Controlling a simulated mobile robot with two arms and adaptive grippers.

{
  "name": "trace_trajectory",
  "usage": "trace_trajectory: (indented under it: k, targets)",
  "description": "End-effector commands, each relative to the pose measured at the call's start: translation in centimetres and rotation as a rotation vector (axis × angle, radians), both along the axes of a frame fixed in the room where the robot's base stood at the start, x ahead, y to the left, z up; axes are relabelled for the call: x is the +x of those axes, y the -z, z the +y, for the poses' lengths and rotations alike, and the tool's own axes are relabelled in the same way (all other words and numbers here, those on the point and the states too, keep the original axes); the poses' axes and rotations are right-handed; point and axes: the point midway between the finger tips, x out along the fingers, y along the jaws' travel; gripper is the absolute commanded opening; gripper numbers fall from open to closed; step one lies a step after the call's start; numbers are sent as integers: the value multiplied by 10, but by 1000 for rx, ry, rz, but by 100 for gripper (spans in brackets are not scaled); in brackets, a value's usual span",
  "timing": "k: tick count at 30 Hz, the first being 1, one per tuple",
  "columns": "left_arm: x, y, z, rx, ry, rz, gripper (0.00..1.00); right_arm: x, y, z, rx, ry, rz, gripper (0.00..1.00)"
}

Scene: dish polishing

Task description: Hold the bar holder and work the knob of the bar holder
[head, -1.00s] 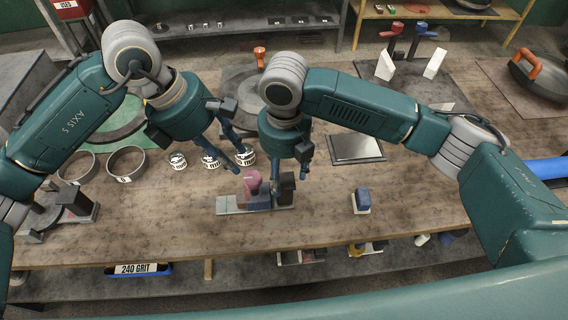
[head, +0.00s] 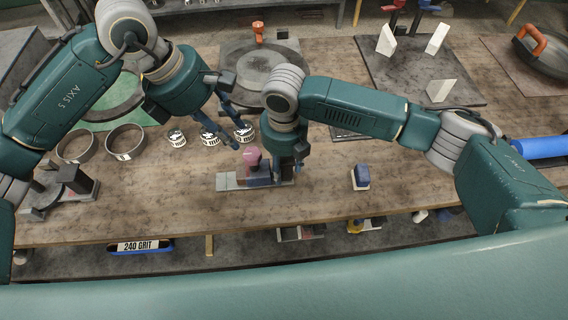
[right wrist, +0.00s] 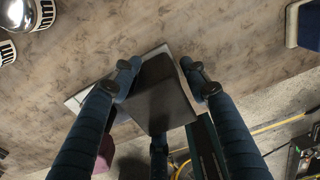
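The bar holder stands on the wooden table in front of me. It has a flat grey base (head: 228,182), a blue block (head: 259,176) and a pinkish knob (head: 252,157) on top. A dark block (right wrist: 158,90) of it shows in the right wrist view. My right gripper (head: 288,172) is down at the holder's right end; its fingers also show on both sides of the dark block in the right wrist view (right wrist: 160,75). I cannot tell whether they press on it. My left gripper (head: 236,134) is open and empty, above and behind the knob, beside the labelled cups.
Several labelled metal cups (head: 177,138) stand behind the left gripper, with two metal rings (head: 125,142) to their left. A small blue block (head: 361,178) sits to the right of the holder. A round disc (head: 262,68) lies farther back.

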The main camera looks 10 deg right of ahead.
Motion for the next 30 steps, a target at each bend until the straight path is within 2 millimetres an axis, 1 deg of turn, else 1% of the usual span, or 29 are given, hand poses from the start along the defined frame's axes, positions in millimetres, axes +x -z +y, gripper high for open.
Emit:
trace_trajectory:
  k: [1,3,4,5,6,8,17,20,23,30]
  targets:
    - [0,0,0,0,0,0,31,0,0,0,0,0,0,17]
    - [0,0,0,0,0,0,31,0,0,0,0,0,0,3]
    - [0,0,0,0,0,0,31,0,0,0,0,0,0,0]
    - [0,0,0,0,0,0,31,0,0,0,0,0,0,46]
    - [0,0,0,0,0,0,31,0,0,0,0,0,0,54]
    - [0,0,0,0,0,0,31,0,0,0,0,1,0,66]
    - [0,0,0,0,0,0,31,0,-1,0,0,1,-1,67]
    - [0,0,0,0,0,0,31,1,-8,0,0,0,-2,67]
    - [0,0,0,0,0,0,31,2,-23,0,2,0,-4,67]
    - [0,0,0,0,0,0,31,2,-74,0,2,0,-5,67]
